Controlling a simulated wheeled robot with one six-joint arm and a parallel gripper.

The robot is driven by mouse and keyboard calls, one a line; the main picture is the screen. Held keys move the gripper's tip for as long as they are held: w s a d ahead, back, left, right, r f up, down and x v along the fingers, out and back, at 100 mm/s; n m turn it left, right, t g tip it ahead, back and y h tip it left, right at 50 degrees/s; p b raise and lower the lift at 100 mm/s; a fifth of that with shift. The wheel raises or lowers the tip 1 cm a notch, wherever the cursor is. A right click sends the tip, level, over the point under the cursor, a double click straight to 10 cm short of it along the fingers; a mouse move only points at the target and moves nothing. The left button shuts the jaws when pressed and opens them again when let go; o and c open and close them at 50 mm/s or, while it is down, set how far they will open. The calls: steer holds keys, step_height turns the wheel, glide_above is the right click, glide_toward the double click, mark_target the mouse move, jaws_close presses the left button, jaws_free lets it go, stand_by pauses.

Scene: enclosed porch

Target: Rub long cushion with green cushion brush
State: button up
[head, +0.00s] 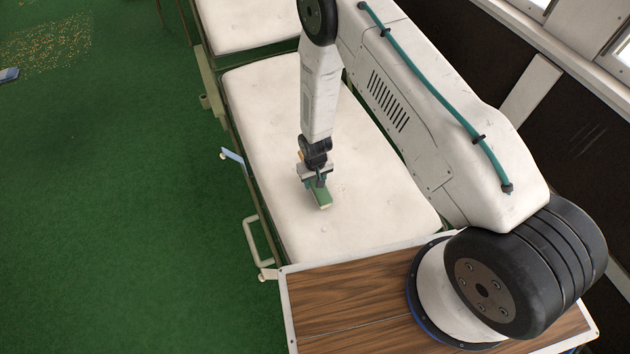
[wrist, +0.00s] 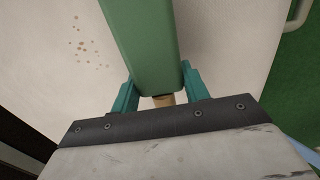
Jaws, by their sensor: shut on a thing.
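The long cushion (head: 285,130) is off-white and tufted, lying on a bench frame in the middle of the head view. It also fills most of the wrist view (wrist: 225,45). The green cushion brush (head: 321,200) is in my gripper (head: 317,184), low at the cushion's near half. In the wrist view the brush's green back (wrist: 140,45) runs up from between the teal fingers of my gripper (wrist: 157,95), which are shut on it. Its bristles are mostly hidden, and I cannot tell whether they touch the cushion. Small brown specks (wrist: 82,45) lie on the cushion, left of the brush.
Another white cushion (head: 240,22) lies beyond the long one. A metal handle (head: 255,238) sticks out from the bench's left side. Green carpet (head: 110,220) on the left is mostly clear, with scattered yellowish bits (head: 45,40) and a blue object (head: 8,75). A dark wall borders the right.

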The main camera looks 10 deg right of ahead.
steer(key=shift+w+d, duration=0.2)
steer(key=shift+d, duration=0.8)
steer(key=shift+w+d, duration=0.2)
steer(key=shift+d, duration=0.75)
steer(key=shift+w+d, duration=0.2)
steer(key=shift+d, duration=0.8)
steer(key=shift+w+d+f, duration=0.1)
steer(key=shift+w+d, duration=0.1)
steer(key=shift+d, duration=1.1)
steer(key=shift+w+d, duration=0.15)
steer(key=shift+d, duration=1.1)
steer(key=shift+s+d, duration=0.1)
steer(key=shift+s, duration=0.55)
steer(key=shift+s+a, duration=0.4)
steer(key=shift+a, duration=1.45)
steer(key=shift+s+a, duration=0.35)
steer(key=shift+a, duration=1.55)
steer(key=shift+s+a, duration=0.4)
steer(key=shift+a, duration=1.45)
steer(key=shift+d, duration=0.1)
steer(key=shift+w+d, duration=0.4)
steer(key=shift+d, duration=1.45)
steer(key=shift+w+d, duration=0.35)
steer(key=shift+d, duration=1.45)
steer(key=shift+w+d, duration=0.4)
steer(key=shift+d, duration=1.45)
